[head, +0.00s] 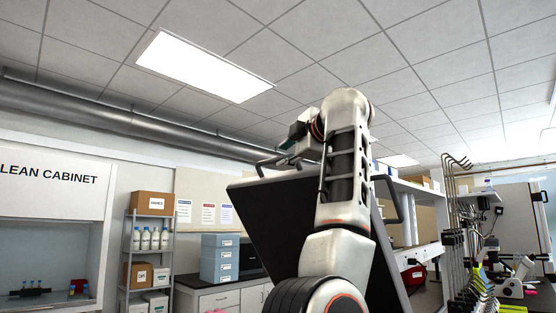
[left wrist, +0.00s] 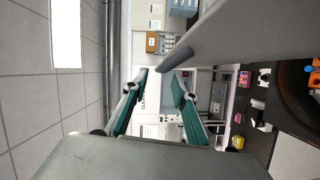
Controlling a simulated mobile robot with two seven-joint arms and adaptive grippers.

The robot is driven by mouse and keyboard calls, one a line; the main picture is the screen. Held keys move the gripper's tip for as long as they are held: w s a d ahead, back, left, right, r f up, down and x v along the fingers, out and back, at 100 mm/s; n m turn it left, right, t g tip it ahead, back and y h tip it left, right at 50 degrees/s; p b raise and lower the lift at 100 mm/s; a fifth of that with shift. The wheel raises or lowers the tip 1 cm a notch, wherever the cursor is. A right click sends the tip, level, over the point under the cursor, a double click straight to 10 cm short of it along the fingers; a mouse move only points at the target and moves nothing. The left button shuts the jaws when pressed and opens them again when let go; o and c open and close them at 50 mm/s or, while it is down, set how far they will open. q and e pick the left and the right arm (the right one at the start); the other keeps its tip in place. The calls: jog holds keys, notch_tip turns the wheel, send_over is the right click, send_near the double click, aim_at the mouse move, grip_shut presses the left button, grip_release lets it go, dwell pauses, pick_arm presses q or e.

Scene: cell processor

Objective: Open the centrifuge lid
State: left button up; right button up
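The centrifuge lid (head: 268,222) is a large dark panel in the head view. It stands raised and tilted, with a dark handle (head: 392,198) at its right side. My left arm crosses in front of it, and my left gripper (head: 290,150) is near its upper edge, partly hidden by the wrist. In the left wrist view the green-padded fingers (left wrist: 158,92) are apart with nothing between them. A grey bar or lid edge (left wrist: 240,30) passes just beyond the fingertips; I cannot tell if it touches them. The centrifuge's dark round opening (left wrist: 292,80) shows at right. My right gripper is not in view.
Behind the lid are a shelf rack (head: 150,240) with boxes and bottles, blue drawers (head: 220,258) on a counter and the clean cabinet (head: 48,178) at left. A bench with pipettes and a microscope (head: 518,275) is at right.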

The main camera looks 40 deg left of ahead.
pick_arm(q)
jog(key=shift+v, duration=2.25)
jog(key=shift+s+f, duration=0.1)
jog(key=shift+f, duration=0.05)
